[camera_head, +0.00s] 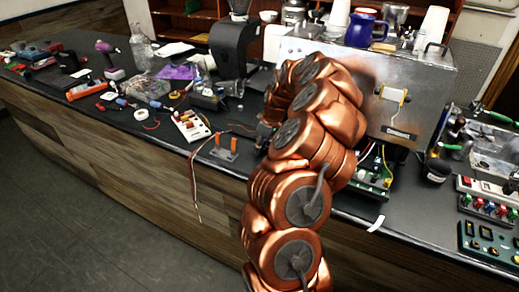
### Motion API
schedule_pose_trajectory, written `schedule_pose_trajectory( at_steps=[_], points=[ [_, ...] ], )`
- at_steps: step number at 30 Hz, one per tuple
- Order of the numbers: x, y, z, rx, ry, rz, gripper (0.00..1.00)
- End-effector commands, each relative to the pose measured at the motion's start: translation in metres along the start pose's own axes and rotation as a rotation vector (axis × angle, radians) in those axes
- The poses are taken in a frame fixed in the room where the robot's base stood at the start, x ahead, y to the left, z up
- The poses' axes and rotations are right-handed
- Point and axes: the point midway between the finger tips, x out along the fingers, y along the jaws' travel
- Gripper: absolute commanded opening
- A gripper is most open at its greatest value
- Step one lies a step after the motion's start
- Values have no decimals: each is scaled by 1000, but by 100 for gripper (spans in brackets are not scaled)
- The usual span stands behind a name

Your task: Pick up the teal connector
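My copper-coloured arm rises through the middle of the view and bends over the counter. My gripper (265,131) shows only as a small dark part at the left side of the arm, above the counter. Its fingers are mostly hidden by the arm, and I cannot see whether they are open or hold anything. I cannot make out a teal connector for certain; it may be too small or hidden behind the arm.
A grey holder with orange uprights (224,149) and a white terminal strip (189,126) stand near the counter's front edge. Loose wires (194,182) hang over the edge. A metal brewer (425,80) stands behind the arm. Tools clutter the left; a teal box (490,241) lies right.

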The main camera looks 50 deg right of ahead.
Motion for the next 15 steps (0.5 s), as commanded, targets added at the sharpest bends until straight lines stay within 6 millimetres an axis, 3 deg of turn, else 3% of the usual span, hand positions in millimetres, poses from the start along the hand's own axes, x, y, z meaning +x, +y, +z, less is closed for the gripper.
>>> schedule_pose_trajectory(
  at_steps=[1, 10, 15],
  points=[
    [0, 0, 0, 0, 0, 0, 42],
    [0, 0, 0, 0, 0, 0, 11],
    [0, 0, 0, 0, 0, 0, 11]
  ],
)
